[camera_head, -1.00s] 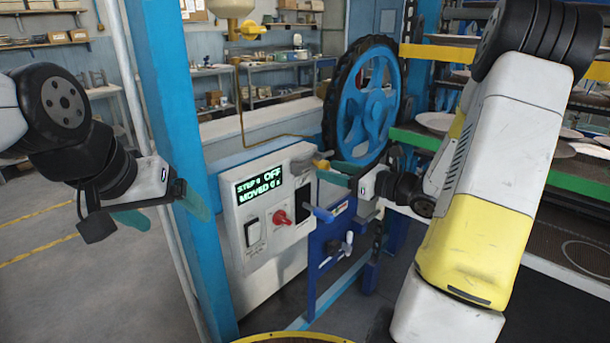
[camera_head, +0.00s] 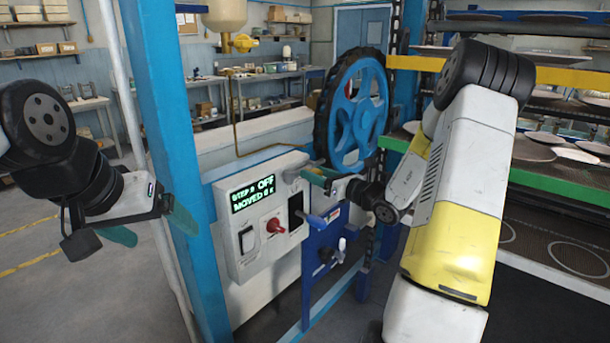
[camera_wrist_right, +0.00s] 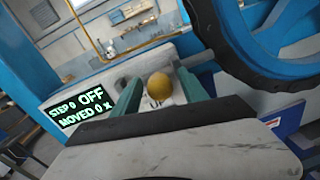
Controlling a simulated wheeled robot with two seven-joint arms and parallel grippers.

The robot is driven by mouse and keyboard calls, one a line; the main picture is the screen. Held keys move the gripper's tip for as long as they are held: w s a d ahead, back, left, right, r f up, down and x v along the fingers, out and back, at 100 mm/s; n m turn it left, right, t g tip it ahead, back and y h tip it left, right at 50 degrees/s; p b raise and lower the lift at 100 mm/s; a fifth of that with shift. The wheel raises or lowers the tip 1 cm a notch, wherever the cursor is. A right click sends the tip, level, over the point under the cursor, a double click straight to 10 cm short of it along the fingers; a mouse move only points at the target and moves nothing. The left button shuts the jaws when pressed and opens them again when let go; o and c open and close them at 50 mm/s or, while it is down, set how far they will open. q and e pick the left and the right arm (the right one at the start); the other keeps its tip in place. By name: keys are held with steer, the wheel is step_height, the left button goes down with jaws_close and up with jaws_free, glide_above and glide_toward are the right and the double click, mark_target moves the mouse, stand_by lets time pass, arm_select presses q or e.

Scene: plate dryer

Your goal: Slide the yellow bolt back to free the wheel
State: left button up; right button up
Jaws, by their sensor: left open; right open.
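The bolt's round yellow knob (camera_wrist_right: 159,86) shows between the two green fingers of my right gripper in the right wrist view. My right gripper (camera_head: 309,177) is open there, one finger on each side, and I cannot tell whether either touches it. In the head view the knob is hidden or too small to make out by the fingers. The blue wheel (camera_head: 358,112) with a black toothed rim stands just above and behind this gripper; its rim also shows in the right wrist view (camera_wrist_right: 225,45). My left gripper (camera_head: 152,229) is open and empty, beside the blue post.
The blue post (camera_head: 168,150) stands at left. The rack's green-edged shelf (camera_head: 560,184) lies to the right.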

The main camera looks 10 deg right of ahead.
steer(key=shift+c, duration=0.3)
jaws_close()
stand_by(1.1)
